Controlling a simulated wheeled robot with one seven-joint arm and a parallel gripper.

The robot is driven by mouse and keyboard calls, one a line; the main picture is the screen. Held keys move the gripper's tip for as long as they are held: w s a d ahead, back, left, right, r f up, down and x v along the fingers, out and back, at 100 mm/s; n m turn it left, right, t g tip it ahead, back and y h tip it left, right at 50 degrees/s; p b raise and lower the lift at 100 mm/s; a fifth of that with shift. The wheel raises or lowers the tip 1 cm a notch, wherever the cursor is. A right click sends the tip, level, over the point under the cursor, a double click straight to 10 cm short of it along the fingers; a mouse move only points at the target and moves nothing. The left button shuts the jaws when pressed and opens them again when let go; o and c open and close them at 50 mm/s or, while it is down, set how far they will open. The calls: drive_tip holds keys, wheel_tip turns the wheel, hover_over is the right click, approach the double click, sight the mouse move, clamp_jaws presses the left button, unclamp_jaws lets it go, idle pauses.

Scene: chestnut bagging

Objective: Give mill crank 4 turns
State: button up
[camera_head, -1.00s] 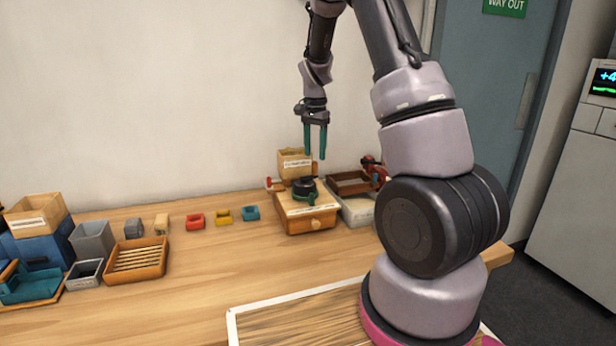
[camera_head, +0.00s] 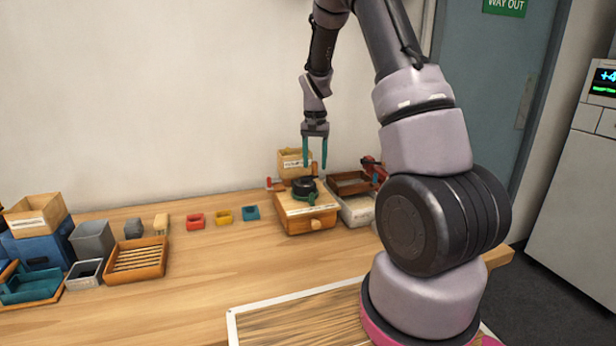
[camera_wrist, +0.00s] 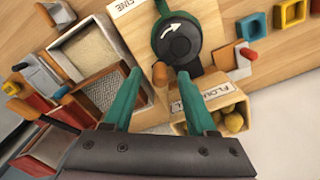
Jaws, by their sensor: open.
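The mill is a wooden box (camera_head: 294,217) with a dark round top (camera_head: 304,186) at the back of the table. In the wrist view the mill's top (camera_wrist: 178,40) is a dark disc with a white curved arrow, ringed in green. An orange-brown knob (camera_wrist: 160,74) shows beside the disc; I cannot tell for sure whether it is the crank handle. My gripper (camera_head: 314,166) points down above the mill, its green fingers apart and empty. In the wrist view the gripper (camera_wrist: 160,85) has its fingertips on either side of the knob, seemingly above it.
A box labelled as flour (camera_wrist: 215,105) stands behind the mill, holding yellowish lumps. Trays (camera_head: 356,207) and a red tool (camera_head: 374,168) are to the mill's right. Small coloured blocks (camera_head: 223,216) and a slatted tray (camera_head: 136,260) lie left. The table's middle is clear.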

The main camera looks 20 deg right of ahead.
drive_tip(key=shift+f, duration=0.1)
drive_tip(key=shift+f, duration=0.9)
